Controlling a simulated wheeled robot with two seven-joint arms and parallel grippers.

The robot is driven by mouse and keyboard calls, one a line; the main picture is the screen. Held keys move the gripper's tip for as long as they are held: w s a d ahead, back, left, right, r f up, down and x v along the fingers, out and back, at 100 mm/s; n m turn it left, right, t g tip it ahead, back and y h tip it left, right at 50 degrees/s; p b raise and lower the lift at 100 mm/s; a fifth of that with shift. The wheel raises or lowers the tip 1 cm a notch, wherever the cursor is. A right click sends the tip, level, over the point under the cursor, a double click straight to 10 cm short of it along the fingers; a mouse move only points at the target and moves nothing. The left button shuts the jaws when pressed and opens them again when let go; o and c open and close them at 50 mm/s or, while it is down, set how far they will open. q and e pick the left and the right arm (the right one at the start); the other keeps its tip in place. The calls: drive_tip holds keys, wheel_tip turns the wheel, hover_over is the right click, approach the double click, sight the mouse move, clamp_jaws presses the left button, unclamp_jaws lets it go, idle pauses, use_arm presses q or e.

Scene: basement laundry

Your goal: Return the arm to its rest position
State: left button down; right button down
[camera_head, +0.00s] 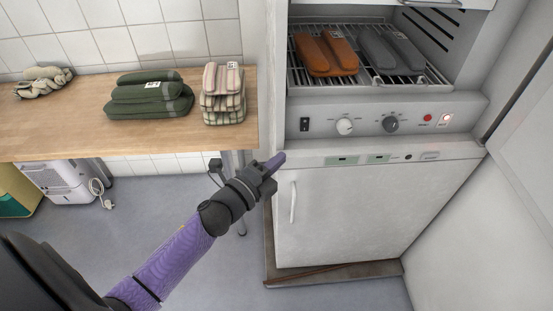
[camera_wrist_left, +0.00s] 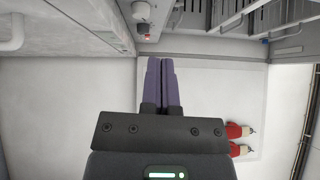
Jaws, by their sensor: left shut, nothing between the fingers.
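My left gripper (camera_head: 273,162) is shut and empty. In the head view it is held in the air in front of the white cabinet's upper left edge, beside the table's right end. In the left wrist view its two purple fingers (camera_wrist_left: 161,82) lie together with nothing between them. My left arm reaches up from the lower left of the head view. My right gripper is in neither view.
Orange folded cloths (camera_head: 326,53) and grey ones (camera_head: 391,50) lie on a wire rack in the open upper compartment. Green folded cloths (camera_head: 148,95), a checked stack (camera_head: 223,95) and a rope-like bundle (camera_head: 43,81) lie on the wooden table (camera_head: 60,125). The lower cabinet door (camera_head: 350,215) is shut.

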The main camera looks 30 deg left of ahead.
use_arm(q)
drive_tip(key=s+a+f+n+g+y, duration=0.1)
drive_tip(key=s+f+n+g+y, duration=0.1)
drive_tip(key=s+f+n+g, duration=0.8)
drive_tip(key=s+a+f+n+t+y, duration=0.15)
drive_tip(key=s+f, duration=0.45)
drive_tip(key=f, duration=1.1)
drive_tip(key=s+d+f+n+g, duration=0.1)
drive_tip(key=s+f+n+g, duration=0.1)
drive_tip(key=s, duration=0.7)
drive_tip(key=s+d+f+n+g, duration=0.1)
drive_tip(key=s+f+g, duration=0.3)
drive_tip(key=s, duration=0.5)
drive_tip(key=s+d+f+n+g+y, duration=0.1)
drive_tip(key=s+f+n+g, duration=0.2)
drive_tip(key=s, duration=0.6)
drive_tip(key=shift+s+n+g, duration=0.35)
drive_tip(key=shift+s+g, duration=0.05)
drive_tip(key=shift+g, duration=0.15)
